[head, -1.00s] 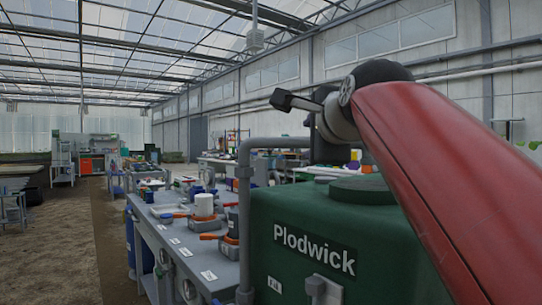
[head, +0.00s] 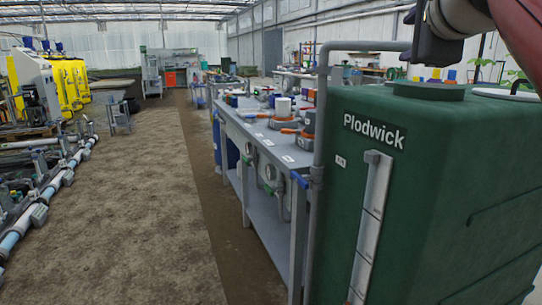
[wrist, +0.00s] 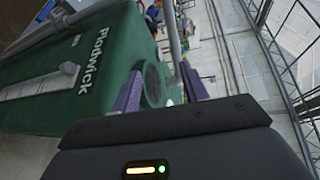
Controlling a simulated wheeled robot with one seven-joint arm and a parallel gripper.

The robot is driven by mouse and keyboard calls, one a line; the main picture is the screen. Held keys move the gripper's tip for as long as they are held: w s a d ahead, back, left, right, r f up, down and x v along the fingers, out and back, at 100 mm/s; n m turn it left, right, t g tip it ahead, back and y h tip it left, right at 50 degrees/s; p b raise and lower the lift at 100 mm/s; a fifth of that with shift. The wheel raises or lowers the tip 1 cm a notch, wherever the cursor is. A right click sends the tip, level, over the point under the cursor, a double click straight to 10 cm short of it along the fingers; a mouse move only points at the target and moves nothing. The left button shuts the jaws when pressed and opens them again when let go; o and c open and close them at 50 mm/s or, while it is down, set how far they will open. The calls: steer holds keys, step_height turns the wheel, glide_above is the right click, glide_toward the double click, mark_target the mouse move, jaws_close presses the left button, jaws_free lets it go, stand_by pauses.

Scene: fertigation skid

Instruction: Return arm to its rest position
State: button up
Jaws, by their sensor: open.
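My gripper (wrist: 162,88) shows in the wrist view with its two purple fingers apart and nothing held between them. Beyond the fingers lies the green tank (wrist: 105,65) lettered "Plodwick", with its round lid seen in the gap. In the head view, the dark end of my arm is at the top right, in front of or above the green tank (head: 440,190); the gap to the tank's lid (head: 428,91) is hard to judge. The fingers are not clear there. Part of my red arm shows in the top right corner.
A grey bench (head: 262,133) with orange-handled fittings and a white cylinder (head: 283,107) stands left of the tank. A grey pipe (head: 321,120) rises beside the tank. The dirt floor (head: 125,200) is open further left, bordered by pipework (head: 45,195) and yellow tanks (head: 72,85).

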steer(key=s+a+f+n+g, duration=0.2)
steer(key=s+f+n, duration=0.4)
steer(key=f, duration=0.9)
steer(key=s+a+f+n+g+y, duration=0.1)
steer(key=s+f+n+g, duration=0.3)
steer(key=f, duration=1.1)
steer(key=s+a+f+n+g, duration=0.3)
steer(key=s+f+n, duration=0.5)
steer(key=f, duration=0.7)
steer(key=shift+a+f+n+g, duration=0.25)
steer(key=shift+f+n+g, duration=0.25)
steer(key=shift+n, duration=0.4)
